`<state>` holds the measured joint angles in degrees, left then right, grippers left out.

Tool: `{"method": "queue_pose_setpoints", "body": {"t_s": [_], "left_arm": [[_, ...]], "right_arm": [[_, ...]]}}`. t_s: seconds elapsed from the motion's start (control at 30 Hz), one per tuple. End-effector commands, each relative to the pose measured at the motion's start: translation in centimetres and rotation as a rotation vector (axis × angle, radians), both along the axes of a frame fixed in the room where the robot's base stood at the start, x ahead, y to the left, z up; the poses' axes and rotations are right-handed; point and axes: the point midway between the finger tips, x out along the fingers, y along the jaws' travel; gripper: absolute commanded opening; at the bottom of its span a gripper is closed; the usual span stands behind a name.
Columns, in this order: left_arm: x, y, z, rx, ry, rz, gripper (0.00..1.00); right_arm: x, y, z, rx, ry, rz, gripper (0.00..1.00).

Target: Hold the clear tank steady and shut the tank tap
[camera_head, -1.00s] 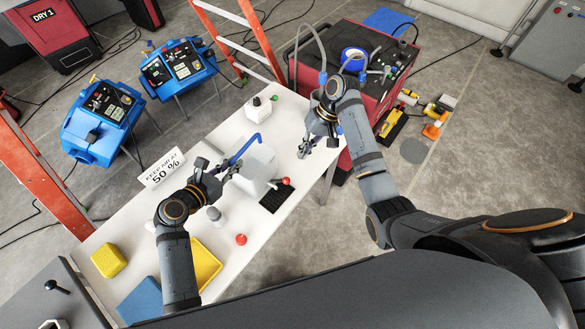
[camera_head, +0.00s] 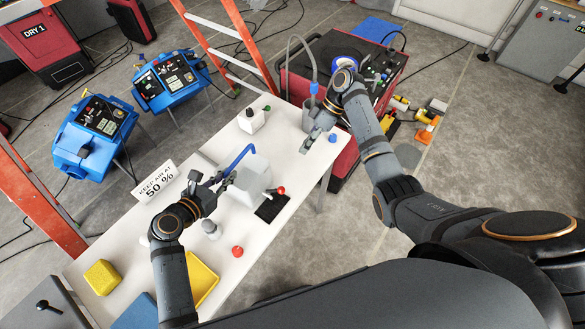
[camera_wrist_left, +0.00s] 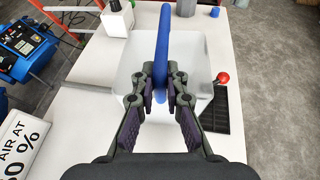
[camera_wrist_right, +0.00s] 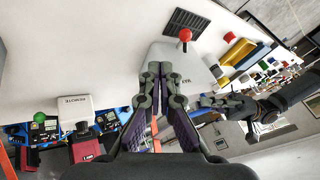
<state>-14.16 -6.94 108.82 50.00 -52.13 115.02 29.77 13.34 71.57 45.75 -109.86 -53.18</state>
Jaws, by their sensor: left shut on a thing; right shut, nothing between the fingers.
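The clear tank (camera_head: 252,180), a whitish see-through box, stands on the white table. A blue bar-like handle (camera_head: 240,155) rises over it. My left gripper (camera_head: 220,181) is shut on the blue handle; the left wrist view shows the bar (camera_wrist_left: 162,45) between the fingers (camera_wrist_left: 160,88). A red-knobbed tap (camera_head: 281,190) is beside the tank, over a black grid (camera_head: 270,208); the knob also shows in the right wrist view (camera_wrist_right: 185,35). My right gripper (camera_head: 306,147) is shut and empty, above the table beyond the tank. Whether the tap is open cannot be told.
A red machine stands beyond the table.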

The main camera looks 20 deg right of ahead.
Motion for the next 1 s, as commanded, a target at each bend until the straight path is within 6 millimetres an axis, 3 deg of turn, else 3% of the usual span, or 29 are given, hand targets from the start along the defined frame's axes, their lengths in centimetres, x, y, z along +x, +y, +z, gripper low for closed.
{"method": "queue_pose_setpoints", "body": {"t_s": [0.5,0.73,1.0], "left_arm": [[0.0,0.0,-0.1,0.0,0.002,-0.001,0.0],[0.0,0.0,-0.1,0.0,0.002,-0.001,0.0],[0.0,0.0,-0.1,0.0,0.002,-0.001,0.0]], "right_arm": [[-1.8,5.6,-8.3,0.001,0.003,0.001,0.0],[-4.1,7.2,-8.7,-0.001,0.001,0.0,0.0],[-4.5,7.5,-8.7,-0.001,0.001,-0.001,0.0]]}}
